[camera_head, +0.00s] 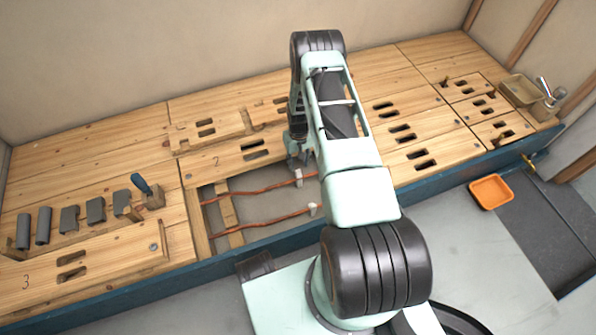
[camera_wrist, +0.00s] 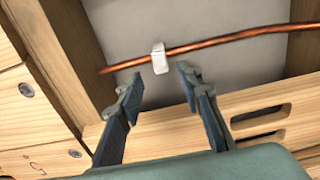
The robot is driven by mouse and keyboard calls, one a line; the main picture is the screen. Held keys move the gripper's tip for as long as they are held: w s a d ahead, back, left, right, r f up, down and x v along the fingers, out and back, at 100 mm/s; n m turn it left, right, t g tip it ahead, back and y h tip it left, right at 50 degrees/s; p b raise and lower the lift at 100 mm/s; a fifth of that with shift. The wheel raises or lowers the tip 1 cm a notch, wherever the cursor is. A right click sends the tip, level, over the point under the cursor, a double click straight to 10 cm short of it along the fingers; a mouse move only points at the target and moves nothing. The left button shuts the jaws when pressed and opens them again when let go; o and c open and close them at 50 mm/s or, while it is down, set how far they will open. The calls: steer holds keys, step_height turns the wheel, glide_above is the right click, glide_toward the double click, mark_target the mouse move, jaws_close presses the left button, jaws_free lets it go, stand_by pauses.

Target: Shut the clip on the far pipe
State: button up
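The far pipe (camera_head: 258,189) is a thin copper line across the open recess in the bench, with a small white clip (camera_head: 299,178) near its right visible end. The wrist view shows one copper pipe (camera_wrist: 225,39), apparently the far one, with a white clip (camera_wrist: 159,60) around it. I cannot tell whether the clip's latch is open or closed. My gripper (camera_wrist: 160,79) is open and empty, its two fingertips apart just short of the clip, one to each side in the picture. In the head view my arm hides most of the gripper.
A near pipe (camera_head: 265,222) with its own white clip (camera_head: 313,209) runs through the same recess. The recess has wooden edges and a wooden crosspiece (camera_head: 228,213). Slotted wooden panels (camera_head: 420,125) surround it.

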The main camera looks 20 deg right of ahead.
mark_target(299, 171)
step_height(299, 171, down, 5)
steer(key=shift+r+b, duration=0.15)
steer(key=shift+b, duration=0.45)
steer(key=shift+c, duration=0.2)
jaws_close()
